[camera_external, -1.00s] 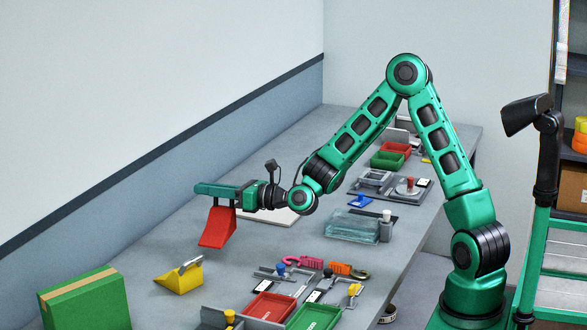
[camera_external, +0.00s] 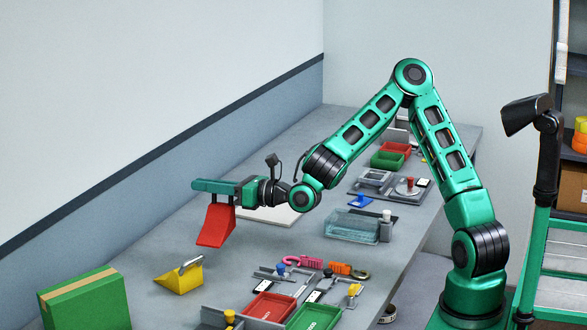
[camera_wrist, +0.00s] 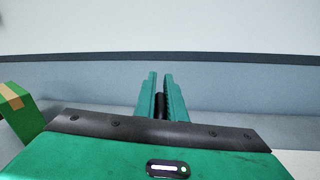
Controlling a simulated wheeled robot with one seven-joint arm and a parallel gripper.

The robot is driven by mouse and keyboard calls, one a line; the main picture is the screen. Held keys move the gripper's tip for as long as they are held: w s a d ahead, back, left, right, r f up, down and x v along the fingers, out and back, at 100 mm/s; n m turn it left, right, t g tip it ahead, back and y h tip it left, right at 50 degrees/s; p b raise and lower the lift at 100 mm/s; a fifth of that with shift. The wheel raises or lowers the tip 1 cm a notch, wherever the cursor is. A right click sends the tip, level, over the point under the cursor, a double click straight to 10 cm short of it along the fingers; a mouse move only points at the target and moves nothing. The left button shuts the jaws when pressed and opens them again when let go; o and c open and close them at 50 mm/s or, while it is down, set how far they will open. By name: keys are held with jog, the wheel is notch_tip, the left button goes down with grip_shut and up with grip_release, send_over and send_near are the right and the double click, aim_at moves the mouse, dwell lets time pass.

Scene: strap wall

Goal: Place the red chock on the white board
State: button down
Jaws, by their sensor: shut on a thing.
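The red chock (camera_external: 215,228) is a wedge that hangs below my gripper (camera_external: 213,190) in the external view. My gripper is shut on its top and holds it above the table, left of the white board (camera_external: 272,214). The white board lies flat on the table, partly hidden behind my gripper and wrist. In the wrist view my gripper's fingers (camera_wrist: 160,95) point toward the wall with a dark narrow part between them. The red chock's body is hidden there.
A yellow chock (camera_external: 180,278) with a grey handle stands on the table (camera_external: 150,300) below the red one. A green box (camera_external: 85,300) is at the front left. Red and green trays (camera_external: 270,306) and small tools lie at the front. A clear glass container (camera_external: 350,226) is right of the board.

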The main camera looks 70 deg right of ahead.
jog(key=d+f+m+g+h, duration=0.15)
jog(key=d+m+h, duration=0.6)
jog(key=d, duration=3.25)
notch_tip(320, 180, down, 8)
jog(key=n+h, duration=0.1)
jog(key=h, duration=0.1)
jog(key=shift+d, duration=0.2)
jog(key=shift+w, duration=0.1)
jog(key=c, duration=2)
grip_release()
jog(key=shift+f, duration=0.1)
jog(key=shift+c, duration=0.2)
jog(key=shift+o, duration=1.1)
jog(key=v, duration=0.7)
jog(key=shift+s, duration=0.3)
